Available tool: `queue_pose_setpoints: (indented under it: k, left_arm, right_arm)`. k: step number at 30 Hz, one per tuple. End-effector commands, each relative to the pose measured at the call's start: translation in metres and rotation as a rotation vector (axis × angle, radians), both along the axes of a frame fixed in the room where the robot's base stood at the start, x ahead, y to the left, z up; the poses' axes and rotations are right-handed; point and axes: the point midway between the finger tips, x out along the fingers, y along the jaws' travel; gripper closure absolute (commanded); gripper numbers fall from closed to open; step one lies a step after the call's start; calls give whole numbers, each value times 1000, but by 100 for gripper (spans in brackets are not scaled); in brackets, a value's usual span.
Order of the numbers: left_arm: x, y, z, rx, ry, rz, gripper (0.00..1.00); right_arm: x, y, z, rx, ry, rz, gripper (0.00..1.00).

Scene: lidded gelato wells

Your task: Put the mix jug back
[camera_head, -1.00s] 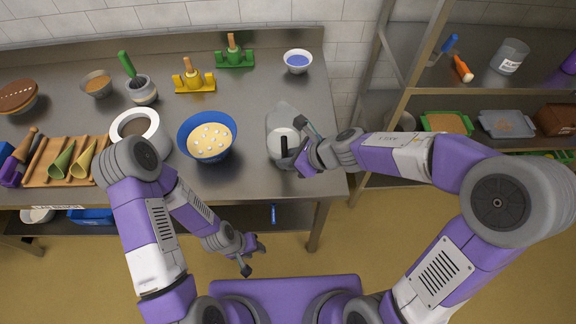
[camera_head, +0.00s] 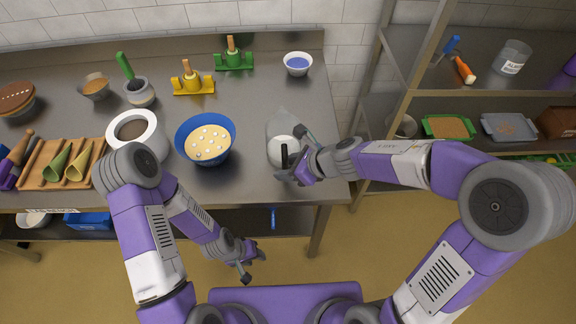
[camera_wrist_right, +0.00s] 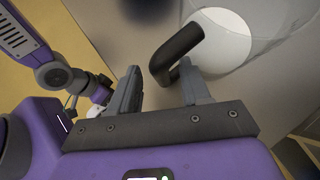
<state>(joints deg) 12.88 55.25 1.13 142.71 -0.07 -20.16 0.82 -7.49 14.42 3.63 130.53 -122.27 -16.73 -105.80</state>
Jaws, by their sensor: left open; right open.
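The mix jug (camera_head: 281,127) is a clear jug with white contents and a dark handle. It stands upright near the right end of the steel counter. My right gripper (camera_head: 300,157) is open at the jug's handle side. In the right wrist view the black handle (camera_wrist_right: 176,52) reaches in front of and partly between the open fingers (camera_wrist_right: 160,88), and I cannot tell if they touch it. The jug's white contents (camera_wrist_right: 222,42) show beyond the handle. My left gripper (camera_head: 253,262) is open and empty, low in front of the counter.
A blue bowl (camera_head: 179,137) of cream mix with white pieces stands left of the jug. A small blue-filled bowl (camera_head: 298,64) is behind it. A shelf rack (camera_head: 397,76) with trays and containers stands to the right.

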Motion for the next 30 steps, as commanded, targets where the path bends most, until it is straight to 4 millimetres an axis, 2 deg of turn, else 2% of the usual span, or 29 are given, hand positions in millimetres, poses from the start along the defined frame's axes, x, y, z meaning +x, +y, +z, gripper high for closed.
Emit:
queue_pose_setpoints:
  k: [5, 18, 24, 30]
  left_arm:
    - [0, 0, 9, 0, 0, 0, 57]
    - [0, 0, 53, 0, 0, 0, 57]
    - [0, 0, 59, 0, 0, 0, 57]
    - [0, 0, 59, 0, 0, 0, 57]
  right_arm:
    - [-2, -5, 11, 0, -2, -2, 53]
    - [-35, -60, 75, 0, -2, -3, 53]
    - [-43, -72, 86, 1, -1, -1, 53]
    - [-44, -74, 87, 0, 0, 0, 53]
